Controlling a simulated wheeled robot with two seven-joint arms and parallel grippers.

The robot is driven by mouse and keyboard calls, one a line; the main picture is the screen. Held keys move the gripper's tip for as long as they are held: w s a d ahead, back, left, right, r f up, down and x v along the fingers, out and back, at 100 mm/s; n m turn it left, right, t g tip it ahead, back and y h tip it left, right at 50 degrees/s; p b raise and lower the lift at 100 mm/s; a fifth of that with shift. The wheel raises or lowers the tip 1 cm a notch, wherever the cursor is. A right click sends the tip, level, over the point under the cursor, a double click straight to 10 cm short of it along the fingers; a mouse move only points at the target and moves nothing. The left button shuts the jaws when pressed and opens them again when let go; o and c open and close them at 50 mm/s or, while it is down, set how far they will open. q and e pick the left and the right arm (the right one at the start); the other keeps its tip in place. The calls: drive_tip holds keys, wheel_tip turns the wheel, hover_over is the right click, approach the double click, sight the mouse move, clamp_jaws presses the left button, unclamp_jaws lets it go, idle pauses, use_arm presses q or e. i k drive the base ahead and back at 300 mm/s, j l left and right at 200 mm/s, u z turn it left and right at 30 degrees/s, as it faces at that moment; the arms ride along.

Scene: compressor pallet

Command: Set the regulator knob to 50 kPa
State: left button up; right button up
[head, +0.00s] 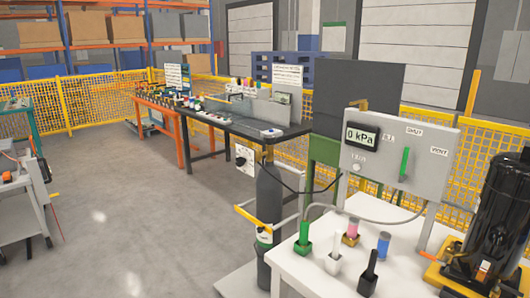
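A grey panel (420,135) at the right carries a display (361,137) reading "0 kPa". A green lever (404,163) stands upright on the panel, with labels around it, one reading "SHUT" and one reading "VENT". A small round button (356,167) sits below the display. A white plate (246,167) with a dark round knob (240,161) is beside the top of a dark gas cylinder (270,215); this looks like the regulator knob, but its scale and setting are too small to read. Neither of my grippers is in view.
A white table (310,275) in front holds green, white and black holders and small capped containers. A black compressor (498,215) on a yellow base stands at the right. A yellow bar (252,216) and a hose are near the cylinder. The floor (130,220) at left centre is clear.

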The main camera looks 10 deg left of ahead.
sight(240, 161)
drive_tip(key=i+j+z, duration=0.15)
drive_tip(key=i, duration=0.3)
drive_tip(key=i+j+z, duration=0.2)
drive_tip(key=i, duration=0.25)
drive_tip(key=i+j+z, duration=0.15)
drive_tip(key=i+j, duration=0.25)
